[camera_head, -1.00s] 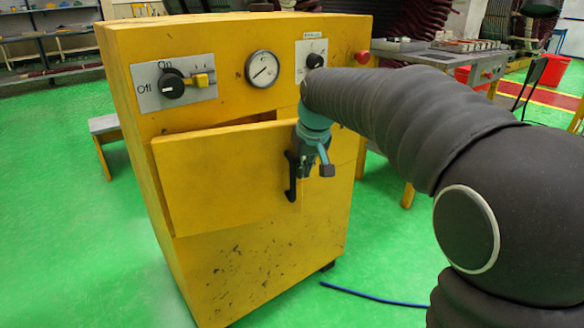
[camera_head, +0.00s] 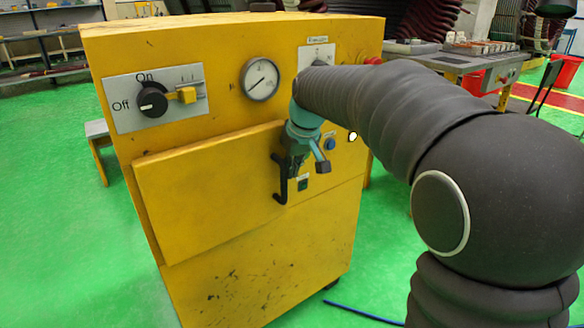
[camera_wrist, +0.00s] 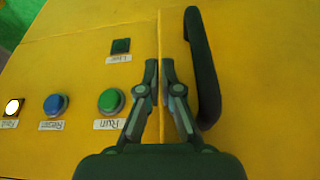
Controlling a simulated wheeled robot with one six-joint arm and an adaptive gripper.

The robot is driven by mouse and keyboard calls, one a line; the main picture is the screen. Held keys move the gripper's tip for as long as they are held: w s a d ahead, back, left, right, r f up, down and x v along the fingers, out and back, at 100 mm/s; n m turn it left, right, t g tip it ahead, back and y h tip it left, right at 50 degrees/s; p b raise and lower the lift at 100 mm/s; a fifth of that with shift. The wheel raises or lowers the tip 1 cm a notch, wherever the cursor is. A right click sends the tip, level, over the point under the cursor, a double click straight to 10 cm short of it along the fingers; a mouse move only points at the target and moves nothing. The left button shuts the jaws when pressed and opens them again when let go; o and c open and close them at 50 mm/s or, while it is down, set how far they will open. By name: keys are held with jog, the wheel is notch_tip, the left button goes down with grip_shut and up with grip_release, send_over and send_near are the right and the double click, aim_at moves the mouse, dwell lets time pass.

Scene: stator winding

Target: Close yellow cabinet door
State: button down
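The yellow cabinet door (camera_head: 210,190) stands slightly ajar on the front of the yellow cabinet (camera_head: 240,285). Its black handle (camera_head: 280,182) is near the right edge. The handle also shows in the wrist view (camera_wrist: 203,65), right of the fingers. My gripper (camera_head: 308,165) is at the door's right edge, beside the handle. In the wrist view my gripper's fingers (camera_wrist: 160,72) are close together, one on each side of the door's edge, and look shut on it. The contact itself is partly hidden.
The panel right of the door has a green button (camera_wrist: 111,101), a blue button (camera_wrist: 55,104) and a lit white lamp (camera_wrist: 13,107). An on/off switch (camera_head: 152,99) and a gauge (camera_head: 260,79) sit above the door. A workbench (camera_head: 450,62) stands behind right. Green floor lies left.

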jog(key=shift+w+a+r, duration=0.1)
jog(key=shift+w+r, duration=0.05)
jog(key=shift+w, duration=0.15)
